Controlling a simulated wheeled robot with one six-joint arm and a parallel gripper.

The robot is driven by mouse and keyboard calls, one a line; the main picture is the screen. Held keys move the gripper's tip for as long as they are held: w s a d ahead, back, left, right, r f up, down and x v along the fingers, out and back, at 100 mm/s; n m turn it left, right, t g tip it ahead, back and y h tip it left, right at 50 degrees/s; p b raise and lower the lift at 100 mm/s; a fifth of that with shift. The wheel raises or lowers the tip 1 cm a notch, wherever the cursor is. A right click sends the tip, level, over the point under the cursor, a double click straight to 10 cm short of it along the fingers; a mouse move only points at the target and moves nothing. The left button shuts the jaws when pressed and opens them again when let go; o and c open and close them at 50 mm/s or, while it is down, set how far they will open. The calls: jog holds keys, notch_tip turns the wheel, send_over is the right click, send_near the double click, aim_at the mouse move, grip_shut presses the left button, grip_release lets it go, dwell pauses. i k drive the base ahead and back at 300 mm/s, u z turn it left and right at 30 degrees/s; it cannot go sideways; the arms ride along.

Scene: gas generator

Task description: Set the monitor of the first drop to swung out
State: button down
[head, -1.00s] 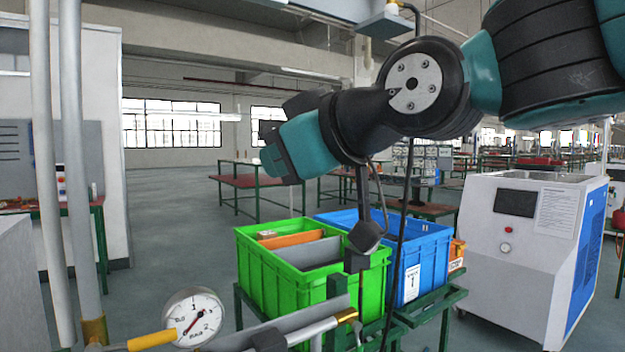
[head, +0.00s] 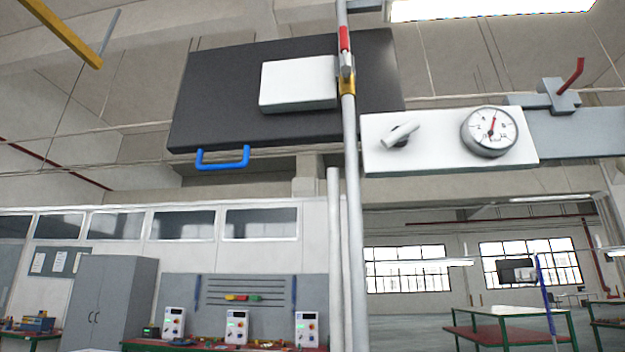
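A large dark flat panel that looks like the monitor (head: 215,105) hangs high in the upper middle of the head view. A white box (head: 298,84) sits on the face turned to me. A blue handle (head: 222,159) is fixed at its lower edge. A grey vertical pipe (head: 351,210) passes in front of its right part. I cannot tell which drop it belongs to or how far it is swung. My gripper is not in view.
Right of the pipe is a white plate (head: 440,158) with a lever (head: 401,134) and a round gauge (head: 490,131). A red-handled valve (head: 346,62) is on the pipe. Below are a grey cabinet (head: 112,300) and workbenches (head: 510,320). Open floor lies at the lower right.

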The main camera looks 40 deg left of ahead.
aim_at(284, 92)
jog(key=u, duration=1.6)
jog(key=k, duration=0.5)
jog(key=u, duration=0.65)
jog(key=i, duration=1.05)
jog(key=z, duration=0.5)
